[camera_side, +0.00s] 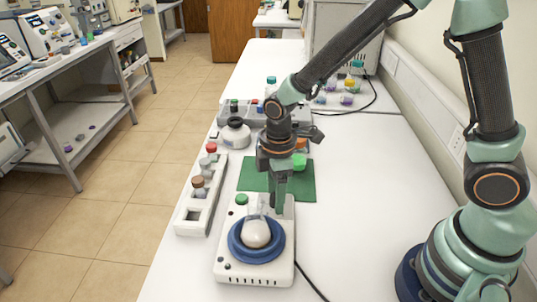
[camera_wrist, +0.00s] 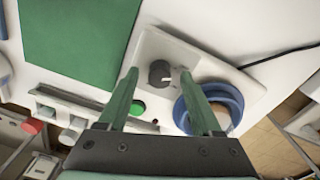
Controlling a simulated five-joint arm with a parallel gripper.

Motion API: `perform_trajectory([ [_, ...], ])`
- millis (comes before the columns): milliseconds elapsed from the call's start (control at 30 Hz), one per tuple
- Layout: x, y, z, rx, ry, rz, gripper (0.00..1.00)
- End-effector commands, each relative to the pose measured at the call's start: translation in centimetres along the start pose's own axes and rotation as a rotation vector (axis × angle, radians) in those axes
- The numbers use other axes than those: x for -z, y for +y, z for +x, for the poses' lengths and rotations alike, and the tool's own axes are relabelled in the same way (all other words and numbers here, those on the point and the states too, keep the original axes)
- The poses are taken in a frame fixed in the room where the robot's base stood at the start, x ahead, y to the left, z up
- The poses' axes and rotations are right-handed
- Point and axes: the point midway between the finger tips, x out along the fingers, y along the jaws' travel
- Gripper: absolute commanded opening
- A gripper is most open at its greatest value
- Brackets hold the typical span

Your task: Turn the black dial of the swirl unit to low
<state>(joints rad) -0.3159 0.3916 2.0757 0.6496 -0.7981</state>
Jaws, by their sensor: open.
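The swirl unit (camera_side: 240,272) is a white box on the bench, with a blue ring platform (camera_side: 234,243) and a flask (camera_side: 257,232) with pale contents on it. It also shows in the wrist view (camera_wrist: 153,47). Its black dial (camera_wrist: 160,73) shows in the wrist view beside a green button (camera_wrist: 137,108). In the side view my gripper hides the dial. My gripper (camera_wrist: 160,82) is open, its two green fingers apart, with the dial between and slightly beyond the tips. In the side view my gripper (camera_side: 279,205) points down behind the flask. I cannot tell whether it touches the dial.
A white rack (camera_side: 193,215) with capped bottles stands left of the unit. A green mat (camera_side: 300,190) lies behind it. A grey tray, a round white device (camera_side: 235,133) and several bottles stand farther back. A black cable (camera_side: 312,283) runs right of the unit; bench there is clear.

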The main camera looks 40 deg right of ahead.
Motion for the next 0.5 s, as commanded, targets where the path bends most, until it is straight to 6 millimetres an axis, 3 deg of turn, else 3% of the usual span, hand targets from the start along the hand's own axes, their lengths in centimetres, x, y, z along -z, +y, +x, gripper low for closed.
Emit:
perform_trajectory([
  [200,-0.02,-0.01,0.04,0.0,0.0,0.0,0.66],
  [233,-0.01,-0.01,0.03,0.0,0.0,0.0,0.59],
  [300,-0.01,-0.01,0.03,0.0,0.0,0.0,0.32],
  [400,-0.01,-0.02,0.02,0.001,-0.001,0.0,0.0],
  [500,-0.01,-0.04,0.01,0.001,-0.001,0.0,0.0],
])
